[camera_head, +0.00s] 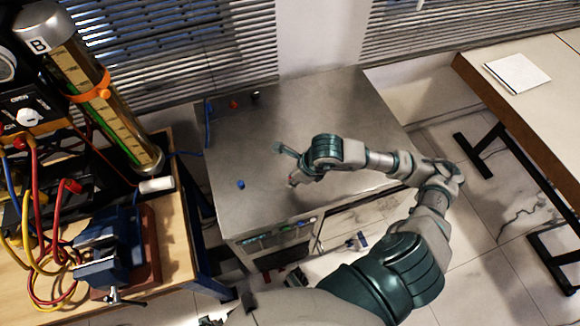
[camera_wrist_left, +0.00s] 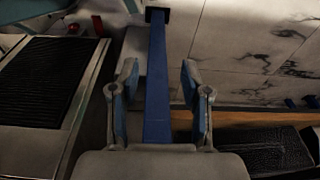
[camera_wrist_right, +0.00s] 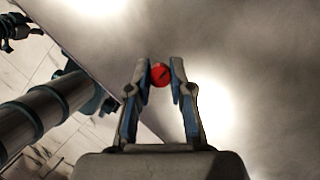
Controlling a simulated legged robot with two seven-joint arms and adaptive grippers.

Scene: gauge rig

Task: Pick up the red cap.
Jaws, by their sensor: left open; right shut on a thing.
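The red cap (camera_wrist_right: 160,74) sits between the fingertips of my right gripper (camera_wrist_right: 160,80) in the right wrist view, with a finger pressed to each side. In the head view my right gripper (camera_head: 292,181) is over the metal worktop, its fingertips small and the cap hard to make out there. I cannot tell whether the cap is clear of the surface. My left gripper (camera_wrist_left: 157,78) is open and empty in the left wrist view, with a blue post beyond its fingers.
The metal worktop (camera_head: 325,100) carries a small blue piece (camera_head: 240,184) and a red piece (camera_head: 233,104) near its left side. A bench with a blue vise (camera_head: 108,248), cables and a gauge column (camera_head: 95,85) stands left. Much of the worktop is bare.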

